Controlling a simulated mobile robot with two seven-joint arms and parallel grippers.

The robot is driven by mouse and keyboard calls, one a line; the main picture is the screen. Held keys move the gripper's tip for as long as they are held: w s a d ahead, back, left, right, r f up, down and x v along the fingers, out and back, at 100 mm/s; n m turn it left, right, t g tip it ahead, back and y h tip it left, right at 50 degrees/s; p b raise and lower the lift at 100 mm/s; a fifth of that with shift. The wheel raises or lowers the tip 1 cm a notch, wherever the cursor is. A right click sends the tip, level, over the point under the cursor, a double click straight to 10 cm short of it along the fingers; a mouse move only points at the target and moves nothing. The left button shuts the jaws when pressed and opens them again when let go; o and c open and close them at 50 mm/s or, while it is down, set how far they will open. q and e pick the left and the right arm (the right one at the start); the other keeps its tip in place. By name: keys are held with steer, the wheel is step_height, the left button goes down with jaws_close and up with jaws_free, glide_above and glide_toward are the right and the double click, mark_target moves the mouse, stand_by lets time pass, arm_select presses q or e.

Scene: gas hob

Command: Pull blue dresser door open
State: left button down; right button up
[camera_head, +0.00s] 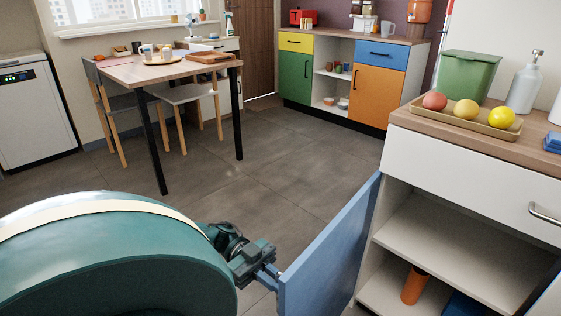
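The blue dresser door (330,255) stands swung well open from the white dresser (455,168), hinged on the dresser's left side. The shelves inside show. My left gripper (268,274) is at the door's outer edge, on the left of the panel, with its fingers pointing toward the door. The fingers are small and partly overlap the edge, so I cannot tell whether they are open or shut, or whether they hold a handle. No handle shows on the visible face of the door. My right gripper is out of view.
A tray with fruit (467,115), a green bin (468,75) and a soap bottle (525,85) stand on the dresser top. An orange object (414,286) is on the lower shelf. A table (165,70) with chairs stands at the back left. The floor between is clear.

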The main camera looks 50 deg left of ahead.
arm_select(q)
steer(key=shift+f, duration=0.1)
steer(key=c, duration=1.7)
jaws_free()
steer(key=shift+s+a+b, duration=0.35)
steer(key=shift+a, duration=1.85)
steer(key=shift+s+a+b, duration=0.3)
steer(key=shift+a, duration=1.85)
steer(key=shift+s+a+b, duration=0.35)
steer(key=shift+a, duration=1.85)
